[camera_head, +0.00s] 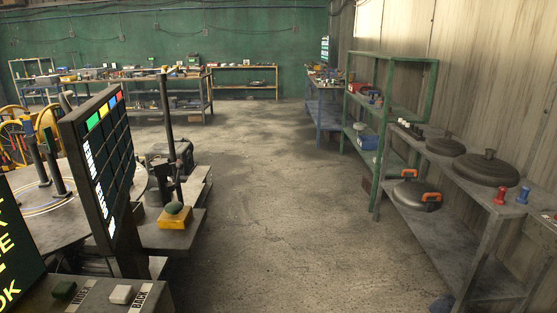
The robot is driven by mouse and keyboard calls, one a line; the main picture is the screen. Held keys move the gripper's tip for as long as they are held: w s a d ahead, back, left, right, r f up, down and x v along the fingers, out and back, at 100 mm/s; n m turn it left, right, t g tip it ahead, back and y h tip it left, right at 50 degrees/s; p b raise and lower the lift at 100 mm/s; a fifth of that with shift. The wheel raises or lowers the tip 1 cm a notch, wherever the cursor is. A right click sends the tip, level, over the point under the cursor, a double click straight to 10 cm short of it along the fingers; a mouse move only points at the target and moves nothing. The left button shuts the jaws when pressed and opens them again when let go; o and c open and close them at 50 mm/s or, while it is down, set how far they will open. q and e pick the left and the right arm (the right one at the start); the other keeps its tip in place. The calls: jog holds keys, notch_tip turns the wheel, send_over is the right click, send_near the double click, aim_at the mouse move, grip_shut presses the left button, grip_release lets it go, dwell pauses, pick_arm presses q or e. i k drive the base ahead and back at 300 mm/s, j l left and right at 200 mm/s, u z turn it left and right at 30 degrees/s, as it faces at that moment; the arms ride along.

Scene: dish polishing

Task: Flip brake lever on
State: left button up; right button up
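No part is labelled as the brake lever, and I cannot tell for sure which one it is. A tall dark upright rod (167,125) stands on the machine at left of centre. Two shorter dark upright posts (36,155) stand over the round machine table (85,222) at the left. A yellow box with a green domed button (174,210) sits on a ledge at the foot of the rod. Neither of my grippers is in view.
A dark screen panel (98,165) and a control box with a white button (121,294) fill the left foreground. Free concrete floor (270,210) lies in the middle. A grey shelf (425,225) with lidded pots and a green rack (376,150) line the right wall.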

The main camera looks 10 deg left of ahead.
aim_at(179, 165)
jog(key=i+l+u, duration=0.2)
jog(key=i+u, duration=0.2)
jog(key=i+l+u, duration=0.25)
jog(key=u, duration=0.2)
jog(key=i+l+u, duration=0.7)
jog(key=i+l, duration=1.45)
jog(key=l, duration=0.15)
